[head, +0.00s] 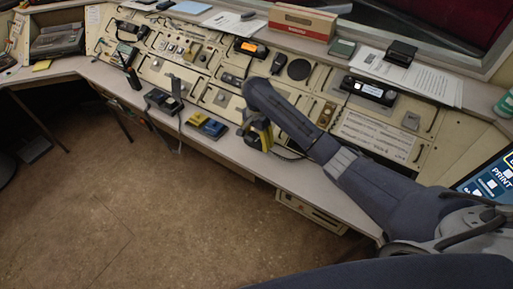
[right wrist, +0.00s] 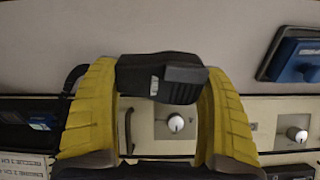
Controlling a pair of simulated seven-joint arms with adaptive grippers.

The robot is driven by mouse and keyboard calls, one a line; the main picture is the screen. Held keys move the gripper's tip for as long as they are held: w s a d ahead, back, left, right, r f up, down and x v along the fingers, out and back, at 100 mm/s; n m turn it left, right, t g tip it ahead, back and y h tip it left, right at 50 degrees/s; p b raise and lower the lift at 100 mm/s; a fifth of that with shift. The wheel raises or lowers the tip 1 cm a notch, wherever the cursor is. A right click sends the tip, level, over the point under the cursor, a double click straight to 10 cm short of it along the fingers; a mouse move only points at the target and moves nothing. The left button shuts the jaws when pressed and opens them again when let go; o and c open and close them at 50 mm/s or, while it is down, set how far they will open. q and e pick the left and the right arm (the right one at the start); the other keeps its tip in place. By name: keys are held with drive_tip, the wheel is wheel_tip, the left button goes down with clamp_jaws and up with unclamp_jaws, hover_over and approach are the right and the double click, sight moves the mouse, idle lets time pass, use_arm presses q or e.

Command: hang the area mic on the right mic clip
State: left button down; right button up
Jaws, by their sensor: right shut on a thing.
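The area mic, a small black block (right wrist: 165,80), is held between the yellow fingers of my right gripper (right wrist: 158,100) in the right wrist view. Both fingers press its sides. In the head view my right gripper (head: 258,135) is over the desk's front strip, close to the lower edge of the console panels, and the mic is mostly hidden by it. A dark cord (head: 288,155) shows on the desk beside the gripper. I cannot make out the right mic clip for certain in either view. My left gripper is not in view.
A blue-topped unit (head: 208,125) lies on the desk left of the gripper; it also shows in the right wrist view (right wrist: 298,60). A black unit (head: 163,101) and a handheld radio (head: 132,75) are further left. Panel knobs (right wrist: 176,123) are close behind the mic.

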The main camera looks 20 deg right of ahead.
sight(256, 148)
drive_tip(key=shift+f, duration=2.65)
drive_tip(key=o, duration=1.2)
drive_tip(key=shift+o, duration=0.2)
